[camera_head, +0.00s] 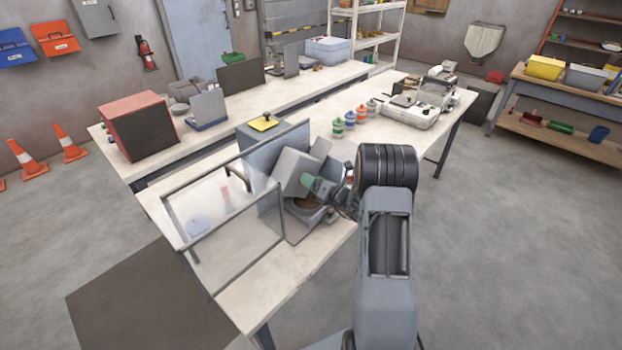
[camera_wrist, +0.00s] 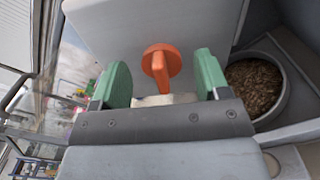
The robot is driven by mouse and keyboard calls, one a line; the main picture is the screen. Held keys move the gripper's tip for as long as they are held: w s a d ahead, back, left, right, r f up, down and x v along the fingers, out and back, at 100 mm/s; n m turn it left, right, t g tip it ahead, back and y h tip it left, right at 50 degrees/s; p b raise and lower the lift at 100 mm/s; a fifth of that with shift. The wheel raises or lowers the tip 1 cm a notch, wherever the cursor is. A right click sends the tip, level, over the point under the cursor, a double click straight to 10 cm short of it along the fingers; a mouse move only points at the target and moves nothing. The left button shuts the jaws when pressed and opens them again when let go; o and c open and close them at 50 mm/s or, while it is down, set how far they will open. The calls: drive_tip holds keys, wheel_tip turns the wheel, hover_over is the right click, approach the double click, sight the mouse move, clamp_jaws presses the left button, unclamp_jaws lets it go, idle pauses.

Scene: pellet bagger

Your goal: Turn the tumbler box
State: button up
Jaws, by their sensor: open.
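The tumbler box (camera_head: 296,172) is a grey box tilted in its frame on the near table. In the wrist view its grey face (camera_wrist: 130,25) fills the top, with an orange knob (camera_wrist: 160,65) standing out from it. My gripper (camera_wrist: 160,85) has green fingers spread on either side of the knob, with gaps on both sides. It is open and does not visibly touch the knob. In the head view my gripper (camera_head: 318,186) is at the box's right side, and the knob is hidden there.
A round bin of brown pellets (camera_wrist: 256,88) sits right of the knob; it also shows below the box in the head view (camera_head: 306,203). A clear guard panel (camera_head: 235,235) stands on the left. Several coloured bottles (camera_head: 350,119) and a white machine (camera_head: 412,110) stand farther along the table.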

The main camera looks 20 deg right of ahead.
drive_tip(key=shift+w+a, duration=0.2)
drive_tip(key=shift+w, duration=0.15)
drive_tip(key=c, duration=1.2)
drive_tip(key=shift+d, duration=0.1)
